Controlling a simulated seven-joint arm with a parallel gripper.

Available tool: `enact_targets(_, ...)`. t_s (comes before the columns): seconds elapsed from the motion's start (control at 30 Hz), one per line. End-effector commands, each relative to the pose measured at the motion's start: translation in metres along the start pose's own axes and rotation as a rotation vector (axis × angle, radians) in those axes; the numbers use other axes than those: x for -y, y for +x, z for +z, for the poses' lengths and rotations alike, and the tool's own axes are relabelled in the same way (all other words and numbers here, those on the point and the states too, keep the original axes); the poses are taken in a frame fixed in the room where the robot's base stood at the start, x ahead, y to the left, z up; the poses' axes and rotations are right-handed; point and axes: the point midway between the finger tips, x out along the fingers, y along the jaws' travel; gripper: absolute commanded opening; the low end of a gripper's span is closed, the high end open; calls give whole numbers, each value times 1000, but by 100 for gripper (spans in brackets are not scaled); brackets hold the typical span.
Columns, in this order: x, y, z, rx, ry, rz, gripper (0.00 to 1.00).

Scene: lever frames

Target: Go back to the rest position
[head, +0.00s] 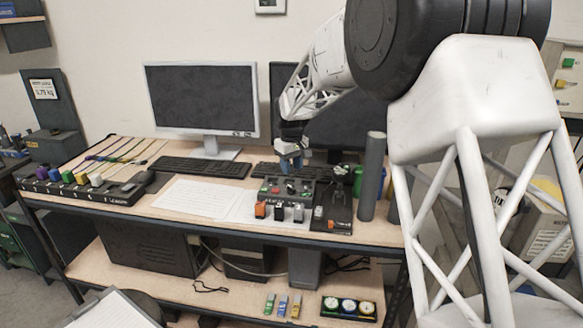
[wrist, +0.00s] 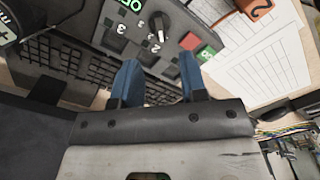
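My gripper (head: 291,158) hangs above the back of a dark control panel (head: 268,196) on the desk. In the wrist view its two blue fingers (wrist: 158,78) stand apart with nothing between them, so it is open and empty. That view also shows the panel with a black dial (wrist: 160,27), white numbers, a green label and red and green buttons. An orange numbered lever tab (wrist: 253,7) shows at the top. Whether the fingers touch the panel cannot be told.
Two keyboards (head: 203,167) and a monitor (head: 202,98) stand behind paper sheets (head: 193,198). A second monitor is partly hidden by my arm. A grey cylinder (head: 372,177) stands right of the panel. A strip with coloured blocks (head: 84,187) lies at the left. A lower shelf holds computer cases.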

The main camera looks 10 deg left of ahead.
Motion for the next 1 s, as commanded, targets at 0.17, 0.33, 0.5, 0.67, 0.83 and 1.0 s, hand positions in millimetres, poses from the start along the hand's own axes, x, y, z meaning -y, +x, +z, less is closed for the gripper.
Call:
enact_targets(0.17, 0, -1, 2, -1, 3, 0, 39)
enact_targets(0.33, -3, -10, 16, -5, 21, 3, 39)
enact_targets(0.5, -7, -29, 46, -17, 59, 8, 39)
enact_targets(0.67, -11, -50, 88, -30, 111, 15, 39)
enact_targets(0.83, -12, -71, 135, -46, 171, 22, 39)
enact_targets(1.0, -10, -89, 183, -60, 230, 29, 39)
